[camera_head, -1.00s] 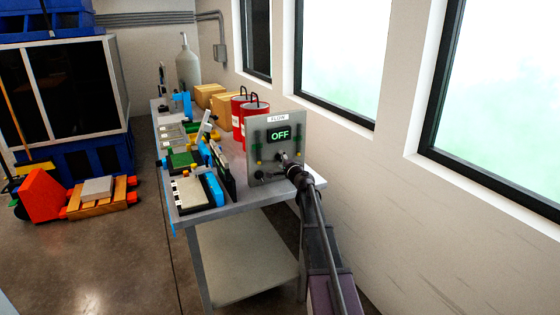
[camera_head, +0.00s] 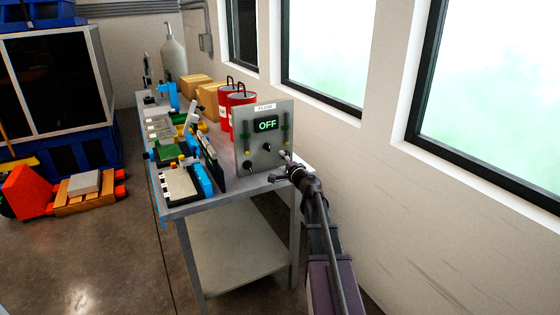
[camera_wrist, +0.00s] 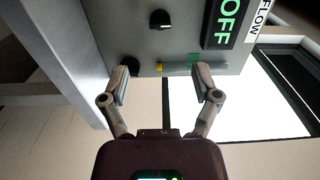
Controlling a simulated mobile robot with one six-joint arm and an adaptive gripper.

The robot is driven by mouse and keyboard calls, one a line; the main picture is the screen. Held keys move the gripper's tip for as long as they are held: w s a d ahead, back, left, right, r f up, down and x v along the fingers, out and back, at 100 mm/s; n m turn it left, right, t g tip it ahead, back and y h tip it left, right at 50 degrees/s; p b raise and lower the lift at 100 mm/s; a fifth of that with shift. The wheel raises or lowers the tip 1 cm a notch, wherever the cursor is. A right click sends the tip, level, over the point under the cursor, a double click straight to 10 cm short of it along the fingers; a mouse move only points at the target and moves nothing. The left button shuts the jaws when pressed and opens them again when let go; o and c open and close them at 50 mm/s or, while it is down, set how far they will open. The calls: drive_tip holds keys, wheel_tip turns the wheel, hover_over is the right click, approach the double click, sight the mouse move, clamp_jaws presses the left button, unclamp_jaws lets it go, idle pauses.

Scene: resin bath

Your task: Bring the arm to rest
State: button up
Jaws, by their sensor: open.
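My gripper (camera_head: 279,172) is in front of the lower right of the grey flow panel (camera_head: 262,137), at the near end of the bench, with my arm reaching in from the lower right. In the wrist view my gripper (camera_wrist: 160,85) has its two fingers spread with nothing between them. The panel (camera_wrist: 150,45) fills the top of that view, turned sideways, with black knobs (camera_wrist: 160,19) and a display (camera_wrist: 228,22) reading OFF. Whether the fingertips touch the panel cannot be told.
The metal bench (camera_head: 242,185) carries two red canisters (camera_head: 237,98), cardboard boxes (camera_head: 208,97), a grey cylinder (camera_head: 174,55) and several trays and tools. A wall with windows (camera_head: 325,50) runs close along the right. Open floor (camera_head: 100,255) lies to the left.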

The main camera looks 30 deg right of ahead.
idle(0.5)
drive_tip(key=s+a+f+n+g+y, duration=0.2)
drive_tip(key=s+a+f+n+g, duration=0.15)
drive_tip(key=a, duration=0.45)
drive_tip(key=s+a+f+n+g+y, duration=0.25)
drive_tip(key=a+f+n, duration=0.2)
drive_tip(key=a, duration=0.35)
drive_tip(key=s+a+f+n+g+y, duration=0.1)
drive_tip(key=s+a+f+n+g, duration=0.25)
drive_tip(key=a, duration=0.45)
drive_tip(key=s+a+f+n+g+h, duration=0.1)
drive_tip(key=s+a+f+n+g, duration=0.1)
drive_tip(key=s, duration=0.3)
drive_tip(key=s+a+f+n+g+h, duration=0.1)
drive_tip(key=s+a+f+n+g, duration=0.15)
drive_tip(key=s, duration=0.35)
drive_tip(key=s+f+n+g+h+p, duration=0.15)
drive_tip(key=s+g+h, duration=0.25)
drive_tip(key=s, duration=0.5)
wheel_tip(320, 180, up, 13)
drive_tip(key=d+p, duration=0.1)
drive_tip(key=p, duration=1.1)
drive_tip(key=shift+s, duration=0.1)
